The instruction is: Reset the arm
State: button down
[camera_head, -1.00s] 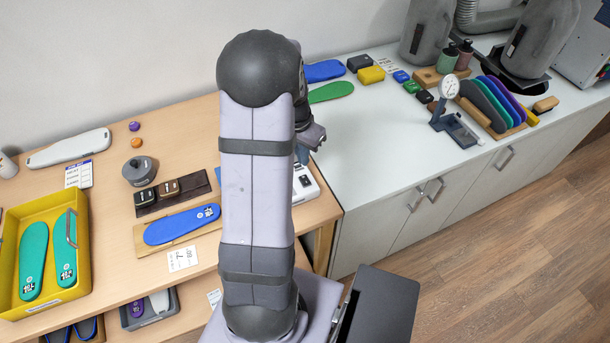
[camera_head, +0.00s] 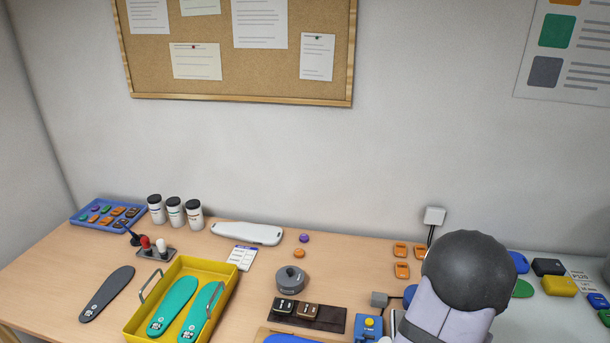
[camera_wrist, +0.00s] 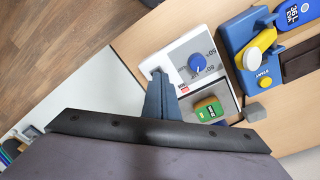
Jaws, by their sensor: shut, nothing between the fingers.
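My gripper (camera_wrist: 157,78) shows in the wrist view, its narrow blue-grey fingers shut together with nothing between them. It hangs over or beside a white control box (camera_wrist: 190,62) with a blue knob (camera_wrist: 197,62); I cannot tell the height between them. In the head view my arm stands at the lower right, and my gripper is hidden behind it or out of frame.
A blue device (camera_wrist: 248,48) with a yellow lever stands right of the box. On the wooden table are a yellow tray (camera_head: 231,287) holding teal insoles, a dark insole (camera_head: 107,293), a grey round pot (camera_head: 290,279) and white jars (camera_head: 174,212). A corkboard (camera_head: 240,60) hangs behind.

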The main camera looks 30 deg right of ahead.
jog(key=w+a+r+n, duration=0.2)
jog(key=w+a+n, duration=0.3)
jog(key=a, duration=0.8)
jog(key=w+a+r+n, duration=0.1)
jog(key=w+a+n, duration=0.35)
jog(key=a, duration=0.85)
jog(key=w+a+r+n, duration=0.25)
jog(key=a+n, duration=0.55)
jog(key=a, duration=0.5)
notch_tip(320, 180, down, 42)
jog(key=b, duration=4.2)
jog(key=shift+w+d+t+y, duration=0.15)
jog(key=shift+w+t+y, duration=0.15)
jog(key=shift+r, duration=0.15)
